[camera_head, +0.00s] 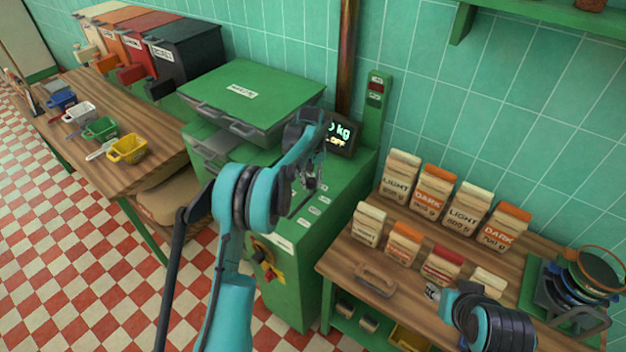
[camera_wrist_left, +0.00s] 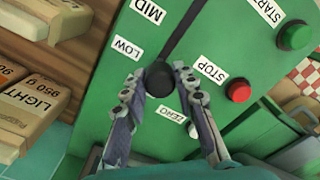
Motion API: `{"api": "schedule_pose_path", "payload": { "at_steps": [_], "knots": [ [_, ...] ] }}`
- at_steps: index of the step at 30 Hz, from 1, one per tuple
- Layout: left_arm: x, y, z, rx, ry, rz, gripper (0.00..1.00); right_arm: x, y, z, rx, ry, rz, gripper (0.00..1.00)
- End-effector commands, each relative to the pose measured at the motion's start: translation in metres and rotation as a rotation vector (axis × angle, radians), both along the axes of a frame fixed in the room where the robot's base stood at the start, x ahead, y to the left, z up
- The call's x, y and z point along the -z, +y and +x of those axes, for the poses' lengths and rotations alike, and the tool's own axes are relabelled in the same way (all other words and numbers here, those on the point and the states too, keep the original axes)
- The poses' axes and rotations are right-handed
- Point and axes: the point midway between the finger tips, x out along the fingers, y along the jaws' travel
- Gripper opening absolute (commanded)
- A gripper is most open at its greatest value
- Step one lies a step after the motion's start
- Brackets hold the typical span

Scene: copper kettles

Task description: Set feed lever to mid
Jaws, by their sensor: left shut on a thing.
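The feed lever's black knob (camera_wrist_left: 160,79) sits beside the LOW label (camera_wrist_left: 127,49) in the left wrist view. Its dark slot (camera_wrist_left: 187,35) runs from the knob up past the MID label (camera_wrist_left: 148,11). My left gripper (camera_wrist_left: 161,82) is shut on the knob, one fingertip on either side. In the head view my left gripper (camera_head: 308,182) is over the top panel of the green machine (camera_head: 345,180); the knob is hard to make out there. My right arm (camera_head: 482,318) shows at the lower right; its finger state is unclear.
STOP (camera_wrist_left: 238,92) and START (camera_wrist_left: 294,36) buttons stand close to the lever. A display (camera_head: 341,134) and a hopper lid (camera_head: 243,92) are behind my left arm. Several labelled bags (camera_head: 432,192) fill the right table. Scoops (camera_head: 127,149) lie on the left table.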

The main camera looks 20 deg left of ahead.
Motion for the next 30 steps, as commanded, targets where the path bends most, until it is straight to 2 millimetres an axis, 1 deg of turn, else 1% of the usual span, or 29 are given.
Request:
{"api": "schedule_pose_path", "payload": {
  "at_steps": [1, 3, 7, 11, 18, 19, 21, 30],
  "knots": [
    [0.002, 0.004, -0.01, -0.002, 0.001, 0.0, 0.0, 0.004, 0.0, 0.0, 0.0, 0.0, 0.0, 0.4],
    [0.002, 0.009, -0.022, -0.001, 0.002, 0.0, 0.0, 0.007, 0.0, 0.0, 0.0, 0.0, 0.0, 0.4],
    [0.001, 0.015, -0.04, -0.001, 0.002, 0.0, 0.0, 0.01, 0.0, 0.0, 0.0, 0.0, 0.0, 0.4],
    [0.001, 0.017, -0.047, -0.001, 0.001, 0.0, 0.0, 0.011, 0.0, 0.0, 0.0, 0.0, 0.0, 0.4],
    [0.0, 0.017, -0.046, 0.0, 0.001, 0.0, 0.0, 0.01, 0.0, 0.0, 0.0, 0.0, 0.0, 0.4],
    [0.0, 0.017, -0.046, 0.0, 0.001, 0.0, 0.33, 0.01, 0.0, 0.0, 0.0, 0.0, 0.0, 0.4],
    [0.0, 0.017, -0.046, 0.0, 0.001, 0.0, 0.49, 0.01, 0.0, 0.0, 0.0, 0.0, 0.0, 0.4],
    [0.0, 0.017, -0.046, 0.0, 0.001, 0.0, 0.49, 0.01, 0.0, 0.0, 0.0, 0.0, 0.0, 0.4]
  ]
}}
